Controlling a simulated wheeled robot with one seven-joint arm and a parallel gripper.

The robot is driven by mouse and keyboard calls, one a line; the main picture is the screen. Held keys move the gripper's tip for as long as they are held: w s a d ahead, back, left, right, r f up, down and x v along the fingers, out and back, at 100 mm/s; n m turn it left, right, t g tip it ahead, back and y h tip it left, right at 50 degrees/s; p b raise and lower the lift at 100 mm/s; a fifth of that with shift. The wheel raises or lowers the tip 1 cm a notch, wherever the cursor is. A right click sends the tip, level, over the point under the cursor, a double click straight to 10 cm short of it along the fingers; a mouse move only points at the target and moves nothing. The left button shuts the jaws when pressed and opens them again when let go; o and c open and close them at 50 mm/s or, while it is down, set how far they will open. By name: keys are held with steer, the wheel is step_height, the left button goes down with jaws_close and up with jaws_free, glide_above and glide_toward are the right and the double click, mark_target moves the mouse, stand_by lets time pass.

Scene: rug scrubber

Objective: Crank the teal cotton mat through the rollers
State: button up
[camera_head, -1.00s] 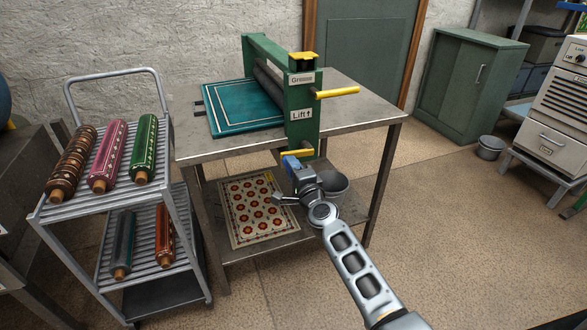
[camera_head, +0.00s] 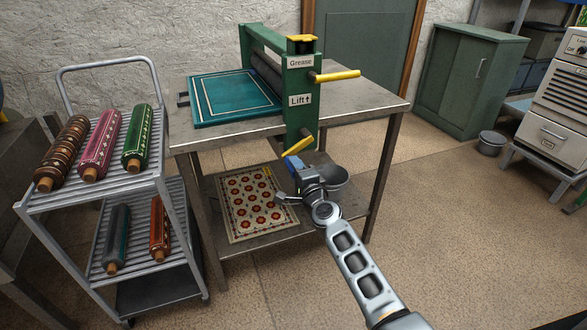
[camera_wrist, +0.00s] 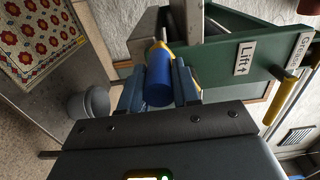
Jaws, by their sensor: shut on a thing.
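The teal mat (camera_head: 236,98) with white border lines lies flat on the tabletop, its right edge against the dark roller (camera_head: 266,76) of the green press (camera_head: 300,88). The crank (camera_head: 304,144) has a yellow arm and a blue handle (camera_wrist: 158,82), low on the press's near side. My gripper (camera_head: 295,170) is shut on the blue handle. In the wrist view the fingers (camera_wrist: 160,88) lie on either side of it. The part of the mat beyond the roller is hidden by the press.
A yellow lever (camera_head: 336,76) sticks out right by the "Lift" label. A patterned rug (camera_head: 258,205) and a grey bucket (camera_head: 333,180) are on the lower shelf (camera_head: 262,245). A trolley (camera_head: 70,213) with several coloured rolls stands left.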

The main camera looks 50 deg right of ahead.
steer(key=shift+s+d+r, duration=0.1)
steer(key=shift+d+r, duration=0.1)
steer(key=shift+r, duration=0.05)
steer(key=shift+s+d+f+b, duration=0.35)
steer(key=shift+d+f+b, duration=0.4)
steer(key=shift+b, duration=0.5)
steer(key=o, duration=0.6)
steer(key=shift+r, duration=0.1)
steer(key=shift+c, duration=0.2)
steer(key=o, duration=0.6)
steer(key=shift+a, duration=0.25)
steer(key=shift+w, duration=0.1)
steer(key=shift+a, duration=0.1)
steer(key=shift+p+v, duration=0.6)
steer(key=shift+v, duration=4.9)
